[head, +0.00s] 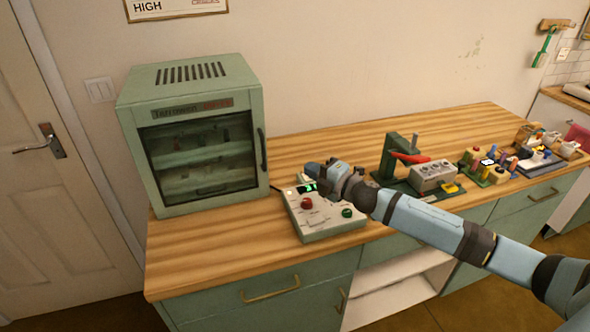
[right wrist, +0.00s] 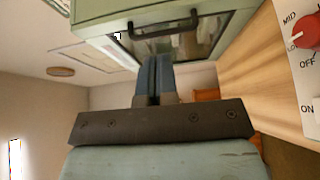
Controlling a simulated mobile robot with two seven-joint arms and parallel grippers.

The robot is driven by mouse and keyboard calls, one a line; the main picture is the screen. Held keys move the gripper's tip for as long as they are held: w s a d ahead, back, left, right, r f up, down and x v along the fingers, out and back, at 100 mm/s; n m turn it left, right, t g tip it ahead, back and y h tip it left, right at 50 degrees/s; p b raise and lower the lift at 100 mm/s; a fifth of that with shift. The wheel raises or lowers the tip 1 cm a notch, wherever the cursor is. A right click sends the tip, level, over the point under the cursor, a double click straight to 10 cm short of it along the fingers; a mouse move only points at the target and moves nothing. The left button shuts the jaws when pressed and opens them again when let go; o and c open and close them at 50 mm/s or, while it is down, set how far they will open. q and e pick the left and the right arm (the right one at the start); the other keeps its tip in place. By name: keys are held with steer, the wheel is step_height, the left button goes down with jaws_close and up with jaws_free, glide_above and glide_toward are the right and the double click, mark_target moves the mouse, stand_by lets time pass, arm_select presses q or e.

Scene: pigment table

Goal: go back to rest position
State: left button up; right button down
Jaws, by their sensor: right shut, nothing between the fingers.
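My right gripper (head: 313,169) reaches in from the right over the control box (head: 327,230), near the box's small green-lit display. In the right wrist view its two blue fingers (right wrist: 154,76) are together with nothing between them. They point toward the green cabinet (right wrist: 100,18), whose dark handle shows ahead of them. Part of the box's top with a red knob (right wrist: 304,30) shows at the right edge of that view. Whether the gripper touches the box cannot be told. My left gripper is in no view.
The glass-fronted cabinet (head: 190,135) stands on the left of the wooden counter (head: 205,250). A green stand with a red lever (head: 410,157) and a grey box (head: 433,175) stand right of the control box. Several small colored items lie farther right. The counter front at left is clear.

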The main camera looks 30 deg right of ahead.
steer(key=s+a+f+m+p, duration=0.1)
steer(key=s+f, duration=0.1)
steer(key=s+a+f+m, duration=0.2)
steer(key=s+a+f+m+g+h+p, duration=0.1)
steer(key=s+a+f, duration=0.1)
steer(key=shift+s+f+m+p, duration=0.1)
steer(key=shift+s+m+p, duration=0.2)
steer(key=shift+s+p, duration=0.1)
steer(key=s+a+f+m+g+p, duration=0.1)
steer(key=s+a+f+m+p, duration=0.1)
steer(key=s, duration=0.6)
steer(key=s+a+f+m+g+h+p, duration=0.1)
steer(key=s+a+f+m+g+p, duration=0.1)
steer(key=s+a+f+m, duration=0.3)
steer(key=s+a+f+m+g+h+p, duration=0.1)
steer(key=s+a+m, duration=0.5)
steer(key=s, duration=0.6)
step_height(320, 180, down, 2)
steer(key=shift+s+f+m+g+p, duration=0.15)
steer(key=shift+f+m+g+p, duration=0.05)
steer(key=shift+m+g+p, duration=0.35)
